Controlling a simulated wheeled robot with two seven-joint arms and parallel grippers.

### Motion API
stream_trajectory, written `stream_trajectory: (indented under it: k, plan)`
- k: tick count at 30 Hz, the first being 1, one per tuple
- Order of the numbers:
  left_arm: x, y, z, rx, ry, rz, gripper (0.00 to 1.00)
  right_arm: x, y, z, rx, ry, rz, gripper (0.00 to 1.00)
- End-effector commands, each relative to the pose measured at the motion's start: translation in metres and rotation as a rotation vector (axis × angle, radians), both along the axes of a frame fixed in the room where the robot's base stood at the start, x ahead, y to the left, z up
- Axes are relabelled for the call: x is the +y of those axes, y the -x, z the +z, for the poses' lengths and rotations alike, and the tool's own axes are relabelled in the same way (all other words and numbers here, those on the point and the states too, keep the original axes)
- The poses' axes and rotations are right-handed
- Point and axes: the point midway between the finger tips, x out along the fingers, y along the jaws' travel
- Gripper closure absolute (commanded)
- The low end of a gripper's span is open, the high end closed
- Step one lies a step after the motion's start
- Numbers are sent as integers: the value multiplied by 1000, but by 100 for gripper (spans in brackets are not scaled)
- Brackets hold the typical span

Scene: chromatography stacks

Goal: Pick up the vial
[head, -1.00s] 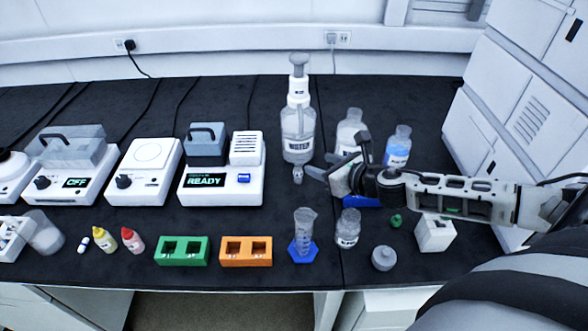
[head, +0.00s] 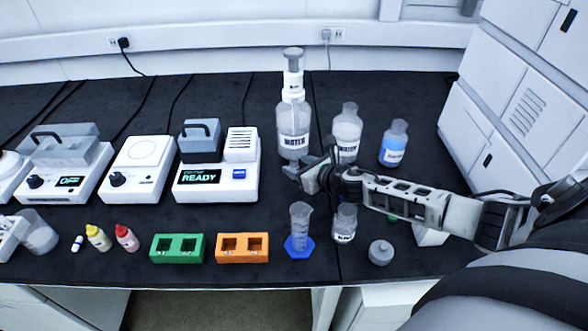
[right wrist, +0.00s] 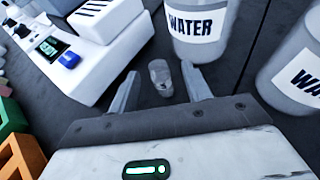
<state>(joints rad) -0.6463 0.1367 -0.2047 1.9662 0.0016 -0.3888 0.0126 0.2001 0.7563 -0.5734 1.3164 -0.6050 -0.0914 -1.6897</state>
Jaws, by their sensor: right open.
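The small clear vial (right wrist: 160,75) stands on the black bench in front of the large water bottle, seen in the right wrist view. My right gripper (right wrist: 160,90) is open, with one finger on each side of the vial's near side in that view. I cannot tell whether a finger touches it. In the head view the right gripper (head: 300,172) is just in front of the pump-topped water bottle (head: 294,130) and hides the vial. My left gripper is not in view.
A second water bottle (head: 346,135) and a blue-labelled bottle (head: 394,145) stand behind the right arm. A device reading READY (head: 215,182) is at left. A graduated cylinder (head: 300,225) and a jar (head: 344,223) stand in front, beside an orange rack (head: 242,248).

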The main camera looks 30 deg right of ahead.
Motion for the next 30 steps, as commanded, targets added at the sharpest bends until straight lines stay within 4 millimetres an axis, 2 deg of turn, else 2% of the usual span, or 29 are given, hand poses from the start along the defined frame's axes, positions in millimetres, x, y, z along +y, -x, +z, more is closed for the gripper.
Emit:
stream_trajectory:
  k: [4,9,22,25,28,30]
  plan:
    - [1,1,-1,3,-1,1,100,0,0,0,0,0,1,51]
    - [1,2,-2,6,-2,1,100,0,1,0,1,0,0,99]
    - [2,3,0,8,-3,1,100,0,0,7,0,2,2,100]
    - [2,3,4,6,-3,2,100,0,0,19,-1,3,2,100]
    - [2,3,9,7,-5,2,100,0,1,40,-4,6,4,100]
    - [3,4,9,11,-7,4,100,10,12,52,-1,3,7,100]
